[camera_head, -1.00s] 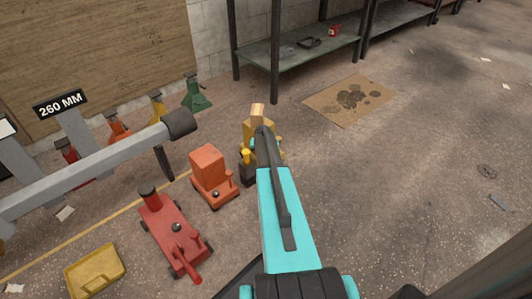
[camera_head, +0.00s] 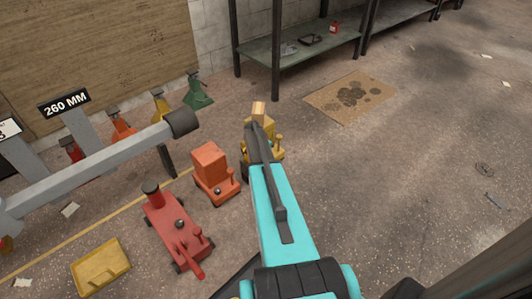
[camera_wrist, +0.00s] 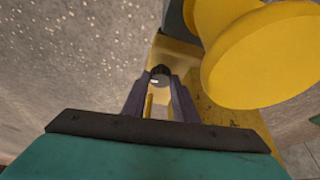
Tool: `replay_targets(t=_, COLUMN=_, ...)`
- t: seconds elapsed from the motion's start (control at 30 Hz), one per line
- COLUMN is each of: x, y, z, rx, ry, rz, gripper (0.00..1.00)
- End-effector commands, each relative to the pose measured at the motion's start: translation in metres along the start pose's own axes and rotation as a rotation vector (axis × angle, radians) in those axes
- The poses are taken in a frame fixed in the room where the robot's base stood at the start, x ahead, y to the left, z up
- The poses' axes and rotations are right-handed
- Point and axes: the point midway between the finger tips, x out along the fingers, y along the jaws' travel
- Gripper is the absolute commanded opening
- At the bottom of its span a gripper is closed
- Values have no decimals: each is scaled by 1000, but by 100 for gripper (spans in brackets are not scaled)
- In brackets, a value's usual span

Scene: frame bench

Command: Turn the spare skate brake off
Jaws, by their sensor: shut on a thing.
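A yellow skate (camera_head: 276,149) with a wooden block (camera_head: 258,108) on top stands on the floor beyond my arm, partly hidden by it. In the wrist view its yellow body (camera_wrist: 180,55) is close ahead, with a large round yellow part (camera_wrist: 265,55) at the upper right. My gripper (camera_wrist: 158,98) is shut on a small upright lever (camera_wrist: 160,75) with a dark end, seen between the two fingers. In the head view my arm hides the gripper and the lever. I cannot tell the brake's setting.
An orange skate (camera_head: 211,165) stands close left of my arm, with a red skate (camera_head: 173,225) and a yellow tray (camera_head: 101,266) farther left. Several jack stands line the wall. A grey beam (camera_head: 90,165) crosses the left. The floor to the right is mostly clear.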

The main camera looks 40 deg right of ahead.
Motion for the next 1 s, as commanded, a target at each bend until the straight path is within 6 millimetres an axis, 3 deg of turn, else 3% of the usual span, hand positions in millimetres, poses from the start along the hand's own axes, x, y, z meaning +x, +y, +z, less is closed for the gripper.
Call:
replay_targets(t=0.53, x=0, y=0, z=1, rx=30, ry=-2, rz=12, gripper=4)
replay_targets(t=0.57, x=0, y=0, z=1, rx=30, ry=-2, rz=12, gripper=28)
replay_targets(t=0.67, x=0, y=0, z=1, rx=29, ry=-2, rz=12, gripper=44)
replay_targets(t=1.0, x=-2, y=0, z=0, rx=29, ry=-1, rz=11, gripper=45)
